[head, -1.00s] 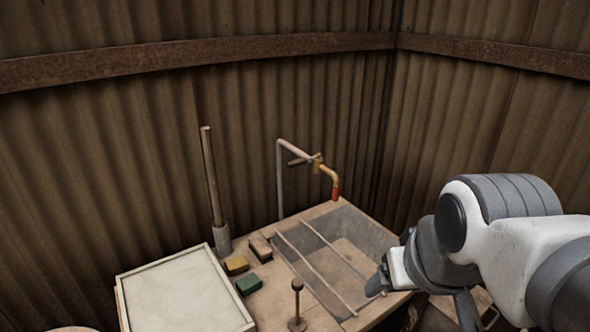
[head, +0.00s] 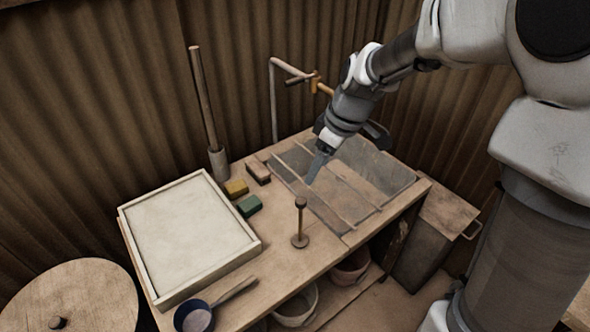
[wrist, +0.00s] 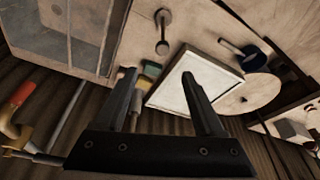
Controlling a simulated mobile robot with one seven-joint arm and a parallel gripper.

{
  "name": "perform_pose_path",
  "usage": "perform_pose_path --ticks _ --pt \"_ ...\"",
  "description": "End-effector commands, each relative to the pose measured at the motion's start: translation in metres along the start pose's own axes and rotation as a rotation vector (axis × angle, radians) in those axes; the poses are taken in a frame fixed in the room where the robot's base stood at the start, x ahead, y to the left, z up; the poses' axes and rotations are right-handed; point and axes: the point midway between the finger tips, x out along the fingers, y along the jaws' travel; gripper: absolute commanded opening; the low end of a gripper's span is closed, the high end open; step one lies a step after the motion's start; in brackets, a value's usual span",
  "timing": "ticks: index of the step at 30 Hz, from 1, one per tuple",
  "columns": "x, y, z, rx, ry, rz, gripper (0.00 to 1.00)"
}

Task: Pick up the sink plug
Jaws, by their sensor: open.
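A short upright rod with a dark knob on top and a round base, which looks like the sink plug (head: 300,222), stands on the bench in front of the sink. It also shows in the wrist view as the rod and discs (wrist: 163,32) at top centre, beyond the fingertips. My gripper (head: 318,168) is above the near left part of the sink, behind and above the plug and apart from it. In the wrist view my gripper (wrist: 158,74) has its fingers apart with nothing held between them.
The sink (head: 398,172) has rails across it. A framed white tray (head: 190,235) lies left, with yellow (head: 236,189) and green (head: 249,206) blocks beside it. A tall pole (head: 203,100) and a tap pipe (head: 273,100) stand behind. A dark-blue pan (head: 194,317) sits at the front.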

Motion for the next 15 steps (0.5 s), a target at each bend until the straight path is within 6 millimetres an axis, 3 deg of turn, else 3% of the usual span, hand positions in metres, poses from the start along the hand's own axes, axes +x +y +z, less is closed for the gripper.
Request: perform_pose_path --ticks 5,15 --pt "0.023 -0.001 0.000 -0.010 0.002 -0.013 0.71" --pt "0.097 -0.003 0.001 -0.008 0.000 -0.013 0.71"
